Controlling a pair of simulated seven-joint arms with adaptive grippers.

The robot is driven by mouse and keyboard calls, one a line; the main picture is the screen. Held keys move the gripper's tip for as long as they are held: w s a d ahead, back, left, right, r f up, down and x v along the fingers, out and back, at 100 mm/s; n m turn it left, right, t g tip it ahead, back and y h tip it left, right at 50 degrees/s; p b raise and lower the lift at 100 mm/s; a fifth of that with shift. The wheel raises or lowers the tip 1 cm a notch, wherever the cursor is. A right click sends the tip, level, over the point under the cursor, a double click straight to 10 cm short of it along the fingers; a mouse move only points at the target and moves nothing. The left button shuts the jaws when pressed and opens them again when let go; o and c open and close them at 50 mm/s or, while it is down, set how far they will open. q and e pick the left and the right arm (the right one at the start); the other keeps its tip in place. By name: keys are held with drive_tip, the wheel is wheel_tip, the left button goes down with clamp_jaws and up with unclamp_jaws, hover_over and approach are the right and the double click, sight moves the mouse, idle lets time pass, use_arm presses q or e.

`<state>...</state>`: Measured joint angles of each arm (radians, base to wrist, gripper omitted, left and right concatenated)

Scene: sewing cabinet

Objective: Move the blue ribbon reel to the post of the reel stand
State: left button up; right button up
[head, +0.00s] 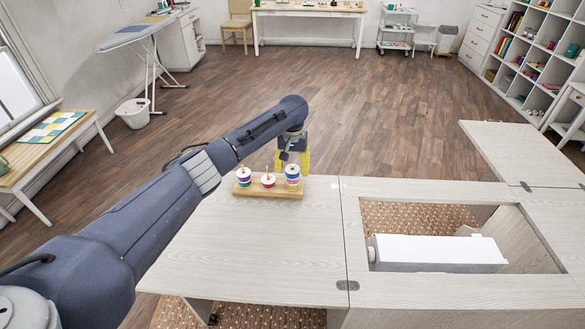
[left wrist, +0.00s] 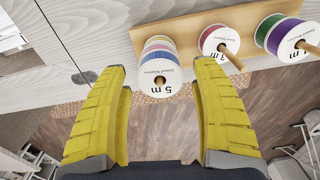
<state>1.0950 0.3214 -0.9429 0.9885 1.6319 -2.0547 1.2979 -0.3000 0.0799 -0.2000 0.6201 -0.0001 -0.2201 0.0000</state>
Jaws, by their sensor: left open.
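The reel stand (head: 244,191) is a light wooden board with three posts on the left part of the cabinet top. Its right post in the head view carries a stack of reels, with a blue ribbon reel (head: 293,178) showing under a white face. In the left wrist view the stack's white face (left wrist: 158,84) reads "5 m", with blue and pink bands behind it. My left gripper (head: 292,158) has yellow fingers and is at the far side of this stack. In the left wrist view its open fingers (left wrist: 161,72) frame the stack; contact cannot be told. My right gripper is not in view.
A red reel (head: 268,182) sits on the middle post and a purple and green stack (head: 244,179) on the left post. Right of the stand, a white machine (head: 440,250) lies in the cabinet opening. The cabinet top in front of the stand is clear.

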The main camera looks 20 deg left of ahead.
use_arm(q)
wheel_tip(320, 180, up, 12)
idle(0.7)
